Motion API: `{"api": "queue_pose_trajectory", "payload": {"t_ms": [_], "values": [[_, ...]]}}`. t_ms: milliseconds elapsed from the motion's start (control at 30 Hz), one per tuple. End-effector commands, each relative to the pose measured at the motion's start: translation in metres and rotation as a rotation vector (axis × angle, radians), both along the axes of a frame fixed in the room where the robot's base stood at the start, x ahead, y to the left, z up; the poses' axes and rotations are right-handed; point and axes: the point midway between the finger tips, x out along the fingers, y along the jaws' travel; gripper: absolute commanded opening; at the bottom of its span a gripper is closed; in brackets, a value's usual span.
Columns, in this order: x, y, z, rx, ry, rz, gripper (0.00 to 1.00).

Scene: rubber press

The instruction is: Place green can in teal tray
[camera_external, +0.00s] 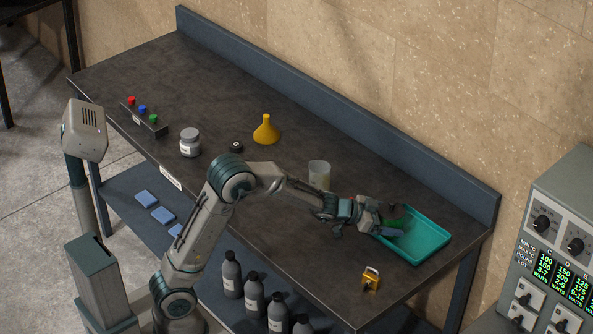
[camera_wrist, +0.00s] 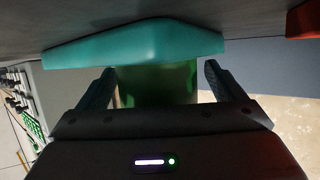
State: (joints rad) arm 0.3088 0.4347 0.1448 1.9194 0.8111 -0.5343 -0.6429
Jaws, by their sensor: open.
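The green can (camera_external: 391,228) is at the left end of the teal tray (camera_external: 432,252), partly hidden by my gripper (camera_external: 380,223). In the wrist view the green can (camera_wrist: 158,85) sits between my two spread fingers, with gaps visible beside it. The gripper (camera_wrist: 159,70) is open. The tray's teal wall (camera_wrist: 135,43) crosses the wrist view just above the can and hides part of it. I cannot tell whether the can rests on the tray floor.
A brass padlock (camera_external: 371,279) stands near the front edge, and a clear beaker (camera_external: 319,175) stands behind my forearm. A yellow funnel (camera_external: 266,130), a grey-lidded jar (camera_external: 190,143) and a button box (camera_external: 144,119) are farther left. A raised ledge (camera_external: 345,125) runs along the back.

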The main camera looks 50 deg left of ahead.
Motion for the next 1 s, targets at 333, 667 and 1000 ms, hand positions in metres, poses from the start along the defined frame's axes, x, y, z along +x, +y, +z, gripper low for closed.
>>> {"api": "queue_pose_trajectory", "payload": {"t_ms": [333,667,1000], "values": [[-0.026,0.017,0.019,0.002,0.009,0.003,0.89],[-0.075,0.047,0.045,0.001,0.006,0.002,0.89],[-0.095,0.059,0.054,0.002,0.006,0.001,0.89]]}}
